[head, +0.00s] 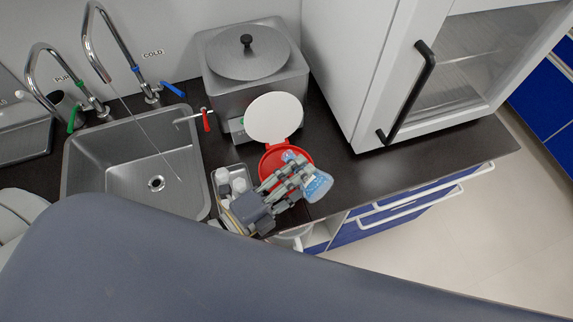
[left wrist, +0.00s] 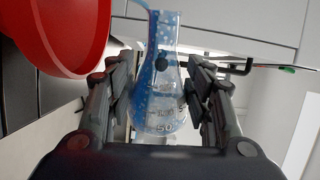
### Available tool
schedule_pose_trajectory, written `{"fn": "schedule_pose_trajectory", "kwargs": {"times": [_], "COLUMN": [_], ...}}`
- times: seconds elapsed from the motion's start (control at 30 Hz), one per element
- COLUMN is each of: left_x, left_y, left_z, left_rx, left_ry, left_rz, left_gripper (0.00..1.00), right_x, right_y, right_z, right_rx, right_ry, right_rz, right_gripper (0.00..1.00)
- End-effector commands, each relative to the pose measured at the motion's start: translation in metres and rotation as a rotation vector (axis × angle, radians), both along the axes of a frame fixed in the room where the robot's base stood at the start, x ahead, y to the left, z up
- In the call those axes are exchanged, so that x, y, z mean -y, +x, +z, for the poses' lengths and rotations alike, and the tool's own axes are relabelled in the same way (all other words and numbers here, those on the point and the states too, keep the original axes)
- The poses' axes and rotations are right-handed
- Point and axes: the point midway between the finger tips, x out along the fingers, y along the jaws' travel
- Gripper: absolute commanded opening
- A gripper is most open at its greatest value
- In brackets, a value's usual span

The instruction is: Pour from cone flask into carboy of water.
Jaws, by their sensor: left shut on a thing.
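The cone flask (head: 319,186) is clear glass with blue liquid and volume marks. My left gripper (head: 290,177) is shut around it; the flask also shows between the fingers in the left wrist view (left wrist: 160,95). The flask is tilted, with its neck end over a red round container (head: 268,164) and its base to the lower right. Blue liquid lies along one side of the flask, up into the neck. The red container has a raised white lid (head: 274,117); I cannot tell if it is the carboy. Its inside is partly hidden by my gripper. My right gripper is not in view.
A metal sink (head: 110,165) with tall taps lies left, a thin stream falling into it. A grey metal bath (head: 255,65) stands behind the red container. A metal tray (head: 220,179) with small white items is beside my gripper. A white glass-front cabinet (head: 365,70) stands right.

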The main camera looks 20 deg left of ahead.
Motion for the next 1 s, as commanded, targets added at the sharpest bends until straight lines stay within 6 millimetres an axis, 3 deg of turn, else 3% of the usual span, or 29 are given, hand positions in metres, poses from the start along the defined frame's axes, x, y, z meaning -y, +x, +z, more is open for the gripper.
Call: {"fn": "schedule_pose_trajectory", "kwargs": {"times": [1.0], "left_x": [-0.0007], "left_y": [0.0008], "left_z": [0.0043], "left_rx": [-0.031], "left_ry": [-0.045], "left_rz": [0.000], "left_gripper": [0.19], "right_x": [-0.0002], "right_y": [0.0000], "right_z": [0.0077], "right_rx": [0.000], "right_ry": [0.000], "right_rz": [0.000], "right_gripper": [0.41]}}
